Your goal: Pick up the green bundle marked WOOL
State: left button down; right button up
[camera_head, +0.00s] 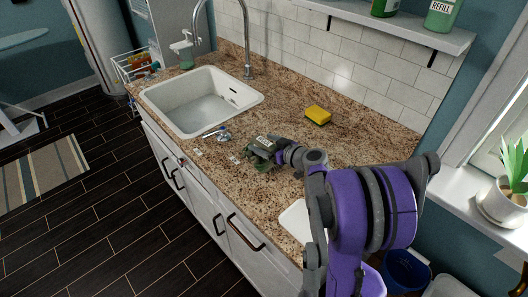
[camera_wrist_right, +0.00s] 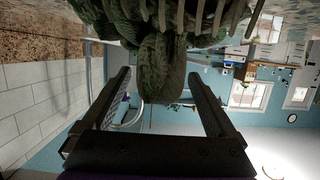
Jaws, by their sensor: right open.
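The green bundle (camera_head: 260,156) lies on the granite counter, right of the sink. It has a pale tag on top, too small to read. My right gripper (camera_head: 283,155) is at the bundle's right side, with the arm coming in from the lower right. In the right wrist view the dark green, folded bundle (camera_wrist_right: 160,68) fills the top middle. One rounded fold of it reaches between the tips of my open right gripper (camera_wrist_right: 161,74), with gaps visible on both sides. I cannot tell whether either finger touches it. My left gripper is not in view.
The white sink (camera_head: 153,96) with its tall tap is to the left. Small items (camera_head: 218,133) lie between sink and bundle. A yellow sponge (camera_head: 318,115) sits behind on the counter. A white flat object (camera_head: 296,222) lies at the front, partly hidden by my arm.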

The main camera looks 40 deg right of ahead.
jog(key=shift+c, duration=0.3)
grip_shut()
dwell(0.3)
